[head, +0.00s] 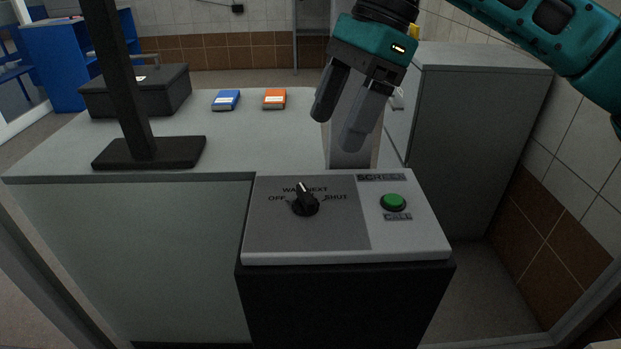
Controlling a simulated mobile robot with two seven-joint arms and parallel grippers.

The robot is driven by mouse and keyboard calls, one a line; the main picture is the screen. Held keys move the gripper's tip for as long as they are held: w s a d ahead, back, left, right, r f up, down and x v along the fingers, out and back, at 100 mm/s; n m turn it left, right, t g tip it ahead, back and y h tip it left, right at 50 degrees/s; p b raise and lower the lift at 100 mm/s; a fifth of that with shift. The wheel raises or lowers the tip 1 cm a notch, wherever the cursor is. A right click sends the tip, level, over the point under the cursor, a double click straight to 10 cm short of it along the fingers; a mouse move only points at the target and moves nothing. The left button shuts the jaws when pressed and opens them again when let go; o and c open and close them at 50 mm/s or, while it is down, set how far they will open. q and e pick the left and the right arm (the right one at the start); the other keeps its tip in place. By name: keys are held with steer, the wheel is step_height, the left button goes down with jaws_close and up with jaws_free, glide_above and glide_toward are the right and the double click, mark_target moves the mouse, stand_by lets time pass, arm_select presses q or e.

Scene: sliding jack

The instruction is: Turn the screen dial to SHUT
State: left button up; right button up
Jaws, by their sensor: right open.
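The screen dial (305,204) is a black knob with a white pointer on the grey plate of the control box (345,252). Its pointer is directed up and slightly left, between the labels WAIT and NEXT, covering the end of WAIT. OFF is printed at the left and the SHUT label (337,197) at the right of the knob. My right gripper (339,125) is open and empty, fingers pointing down, above and behind the box, apart from the dial. My left gripper is out of view.
A green CALL button (393,202) sits right of the dial. A black post on a flat base (149,152) stands on the counter (60,150), with a dark box (137,92), a blue item (226,100) and an orange item (274,99) behind. A grey cabinet (480,140) stands right.

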mark_target(305, 192)
steer(key=x, duration=1)
steer(key=shift+w+f, duration=0.1)
steer(key=c, duration=1)
